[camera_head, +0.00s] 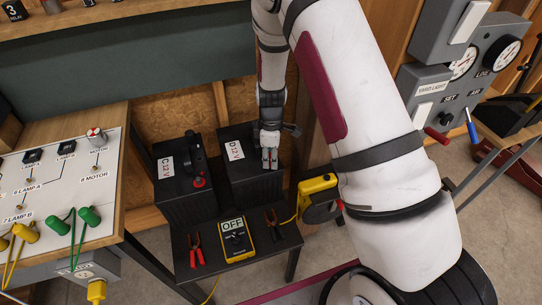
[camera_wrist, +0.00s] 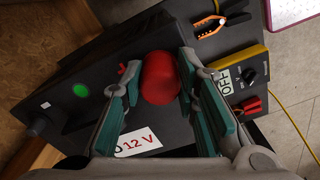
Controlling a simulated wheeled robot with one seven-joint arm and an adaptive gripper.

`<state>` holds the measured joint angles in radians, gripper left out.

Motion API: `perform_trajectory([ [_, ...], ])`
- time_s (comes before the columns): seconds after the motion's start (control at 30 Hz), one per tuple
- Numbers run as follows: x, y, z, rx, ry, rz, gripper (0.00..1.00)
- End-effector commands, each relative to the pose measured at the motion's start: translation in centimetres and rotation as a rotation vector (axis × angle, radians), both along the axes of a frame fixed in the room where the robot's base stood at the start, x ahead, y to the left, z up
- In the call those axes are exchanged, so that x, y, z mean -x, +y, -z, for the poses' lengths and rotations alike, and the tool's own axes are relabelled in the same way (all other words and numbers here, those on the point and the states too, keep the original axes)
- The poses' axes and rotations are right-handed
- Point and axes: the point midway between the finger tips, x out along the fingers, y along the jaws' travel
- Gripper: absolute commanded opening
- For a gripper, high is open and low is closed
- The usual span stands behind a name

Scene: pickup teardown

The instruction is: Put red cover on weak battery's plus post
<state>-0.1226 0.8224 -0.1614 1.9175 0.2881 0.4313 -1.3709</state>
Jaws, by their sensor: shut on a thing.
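My gripper (camera_wrist: 160,76) is shut on a red cover (camera_wrist: 159,80), a rounded cap between the two fingers in the wrist view. The gripper is over the black battery D (camera_wrist: 65,60), near its 12 V label (camera_wrist: 137,145) and a red mark beside the cover. In the head view my gripper (camera_head: 268,160) is at the front of battery D (camera_head: 240,142), and the cover cannot be made out. Whether the cover touches a post is hidden. Battery C (camera_head: 185,205) stands to the left with a red piece on top near its front.
A yellow multimeter (camera_head: 236,240) reading OFF lies on the dark stand between a red clamp (camera_head: 196,250) and a black clamp (camera_head: 273,225). A yellow device (camera_head: 318,188) is at right. A lamp board (camera_head: 60,185) stands left; grey gauge boxes are on the right wall.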

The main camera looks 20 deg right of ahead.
Motion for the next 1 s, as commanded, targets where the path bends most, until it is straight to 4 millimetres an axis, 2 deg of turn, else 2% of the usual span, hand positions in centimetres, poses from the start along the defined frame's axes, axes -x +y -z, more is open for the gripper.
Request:
perform_trajectory([
  [0.03, 0.0, 0.0, 0.0, 0.0, 0.001, 0.0, 0.09],
  [0.07, 0.0, 0.0, 0.0, 0.0, 0.001, 0.0, 0.35],
  [0.13, 0.0, 0.0, 0.0, 0.0, 0.001, 0.0, 0.51],
  [0.43, 0.0, 0.0, 0.0, 0.0, 0.001, 0.0, 0.52],
  [0.57, 0.0, 0.0, -0.7, 0.0, -0.001, -0.001, 0.52],
  [0.67, -0.1, 0.0, -2.1, -0.001, -0.003, 0.0, 0.52],
  [1.0, -0.2, 0.0, -8.9, 0.0, -0.004, 0.0, 0.52],
])
